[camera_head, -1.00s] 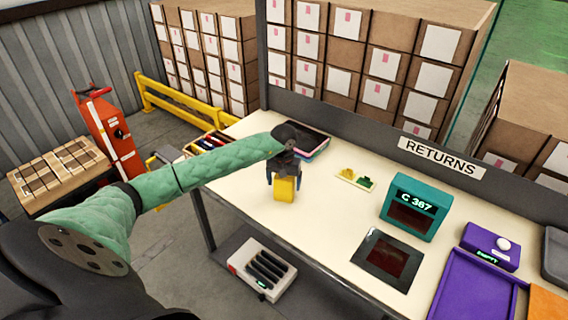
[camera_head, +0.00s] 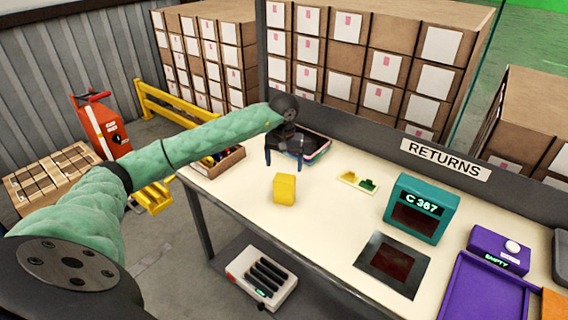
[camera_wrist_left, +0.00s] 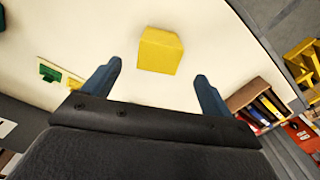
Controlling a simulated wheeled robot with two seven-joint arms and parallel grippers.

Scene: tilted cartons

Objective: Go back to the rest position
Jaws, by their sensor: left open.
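My left gripper (camera_head: 284,160) is above the cream table (camera_head: 330,225), open and empty, its two blue-grey fingers apart. A yellow block (camera_head: 285,189) stands on the table just below and in front of the gripper, apart from it. In the left wrist view, the yellow block (camera_wrist_left: 160,50) shows beyond the open fingers of the left gripper (camera_wrist_left: 158,80), with clear table around it. My right gripper is in neither view.
A dark tray (camera_head: 312,148) is behind the gripper. A teal C 367 box (camera_head: 418,207), a dark panel (camera_head: 392,264), a purple tray (camera_head: 480,292) and small yellow and green pieces (camera_head: 358,180) are to the right. An orange machine (camera_head: 103,124) stands left of the table.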

